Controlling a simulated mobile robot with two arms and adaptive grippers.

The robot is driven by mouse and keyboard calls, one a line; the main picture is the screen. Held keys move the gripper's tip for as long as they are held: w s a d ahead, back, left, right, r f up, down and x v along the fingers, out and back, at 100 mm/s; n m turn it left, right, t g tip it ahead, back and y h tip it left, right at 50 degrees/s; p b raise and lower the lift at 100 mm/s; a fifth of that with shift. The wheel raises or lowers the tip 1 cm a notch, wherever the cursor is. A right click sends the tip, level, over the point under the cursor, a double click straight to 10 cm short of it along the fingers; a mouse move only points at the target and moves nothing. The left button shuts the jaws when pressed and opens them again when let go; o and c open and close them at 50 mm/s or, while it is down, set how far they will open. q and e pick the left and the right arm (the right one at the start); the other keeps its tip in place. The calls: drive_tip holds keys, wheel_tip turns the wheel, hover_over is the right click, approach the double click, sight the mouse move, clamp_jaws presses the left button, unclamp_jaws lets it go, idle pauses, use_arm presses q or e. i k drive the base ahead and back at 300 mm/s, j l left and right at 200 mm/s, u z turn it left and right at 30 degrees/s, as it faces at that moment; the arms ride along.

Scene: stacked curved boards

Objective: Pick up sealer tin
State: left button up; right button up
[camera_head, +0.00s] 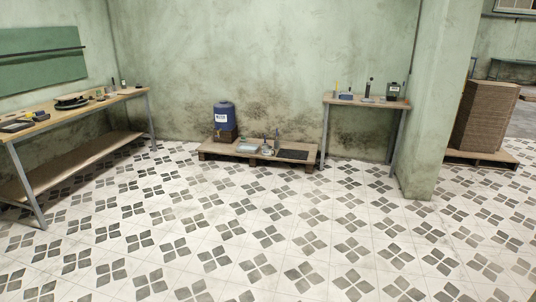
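I cannot tell for certain which item is the sealer tin. A dark container with a light label (395,90) stands at the right end of the small table (350,100) by the back wall, and it may be the tin. Neither of my grippers shows in the head view.
A long workbench (65,110) with small tools runs along the left wall. A pillar (430,110) stands right of the small table. Stacked brown boards (487,115) sit behind it on the right. The tiled floor (250,240) in front is clear.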

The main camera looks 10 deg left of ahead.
sight(269, 151)
drive_tip(key=i+j+u, duration=0.15)
drive_tip(key=i+u, duration=0.35)
drive_tip(key=i, duration=0.65)
drive_tip(key=i+j, duration=0.1)
drive_tip(key=i, duration=2.2)
drive_tip(key=i+j, duration=0.1)
drive_tip(key=i, duration=2.25)
drive_tip(key=i+z, duration=0.5)
drive_tip(key=i+j+z, duration=0.3)
drive_tip(key=z, duration=0.15)
drive_tip(key=i+j+z, duration=0.5)
drive_tip(key=k+l, duration=0.05)
drive_tip(key=l, duration=0.05)
